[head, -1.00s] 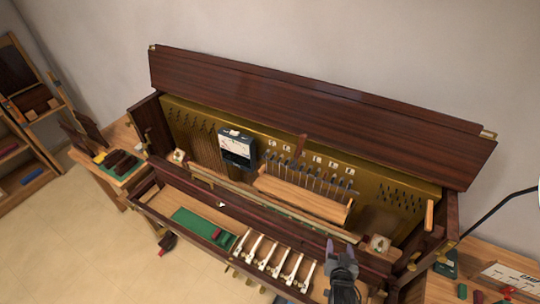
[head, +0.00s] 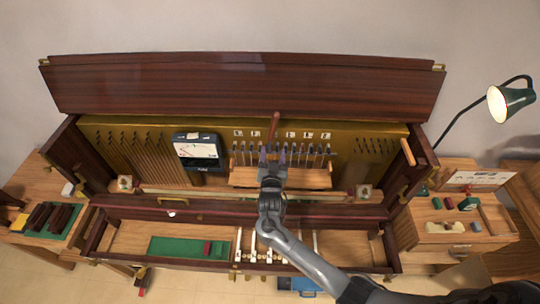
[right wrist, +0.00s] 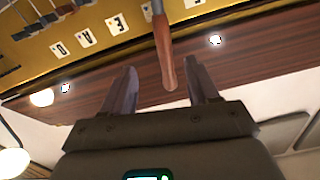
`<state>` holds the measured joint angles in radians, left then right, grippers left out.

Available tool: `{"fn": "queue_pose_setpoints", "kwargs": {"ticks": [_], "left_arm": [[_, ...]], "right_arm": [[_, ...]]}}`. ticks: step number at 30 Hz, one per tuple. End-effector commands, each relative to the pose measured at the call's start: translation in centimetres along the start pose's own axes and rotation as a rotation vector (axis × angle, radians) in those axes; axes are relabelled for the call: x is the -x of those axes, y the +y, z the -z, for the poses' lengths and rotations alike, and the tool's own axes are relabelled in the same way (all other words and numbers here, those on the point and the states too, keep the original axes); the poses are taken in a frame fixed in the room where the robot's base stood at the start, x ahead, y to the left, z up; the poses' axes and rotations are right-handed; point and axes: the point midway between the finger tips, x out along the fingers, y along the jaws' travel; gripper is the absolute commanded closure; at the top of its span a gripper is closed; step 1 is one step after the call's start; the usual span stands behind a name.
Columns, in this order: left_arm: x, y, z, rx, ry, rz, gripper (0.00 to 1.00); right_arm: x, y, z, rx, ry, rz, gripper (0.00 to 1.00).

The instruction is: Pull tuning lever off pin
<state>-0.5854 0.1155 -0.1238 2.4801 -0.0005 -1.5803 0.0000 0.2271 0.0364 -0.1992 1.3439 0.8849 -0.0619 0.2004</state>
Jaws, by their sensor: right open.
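The tuning lever (head: 274,126) has a reddish-brown wooden handle and stands up from the row of tuning pins, near the middle of the open piano. Its handle also shows in the right wrist view (right wrist: 165,55), joined to a grey metal shaft at the top. My right gripper (head: 272,154) is open, just in front of and below the lever in the head view. In the right wrist view the lever's handle end appears between the two spread fingers, with gaps on both sides. The lever's seat on its pin is hard to make out. My left gripper is not in view.
A tuning meter (head: 197,150) with a white dial stands left of the pins. A wooden block (head: 238,175) lies below the pins. The raised lid (head: 240,80) rises behind. White keys (head: 240,245) and a green felt strip (head: 175,247) lie in front. A lamp (head: 508,100) stands right.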

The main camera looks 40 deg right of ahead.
Motion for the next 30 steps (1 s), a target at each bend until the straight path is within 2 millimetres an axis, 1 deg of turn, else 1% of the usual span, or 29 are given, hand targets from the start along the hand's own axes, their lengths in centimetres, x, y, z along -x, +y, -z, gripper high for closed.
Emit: {"fn": "queue_pose_setpoints", "kwargs": {"ticks": [3, 8, 21, 25, 30], "left_arm": [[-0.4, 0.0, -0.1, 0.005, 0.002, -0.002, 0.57], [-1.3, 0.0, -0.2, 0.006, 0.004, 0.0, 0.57], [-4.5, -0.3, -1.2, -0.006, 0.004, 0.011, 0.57], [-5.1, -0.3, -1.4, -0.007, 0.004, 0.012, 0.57], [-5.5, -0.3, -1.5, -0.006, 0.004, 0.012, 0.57]], "right_arm": [[-0.7, -0.3, 0.4, -0.007, 0.008, 0.002, 0.4], [-2.1, -0.3, 0.3, -0.006, 0.01, 0.002, 0.4], [-7.2, -0.3, 0.2, -0.008, 0.009, 0.002, 0.4], [-8.2, -0.3, 0.3, -0.008, 0.008, 0.001, 0.4], [-8.8, -0.3, 0.5, -0.007, 0.007, 0.002, 0.4]]}}
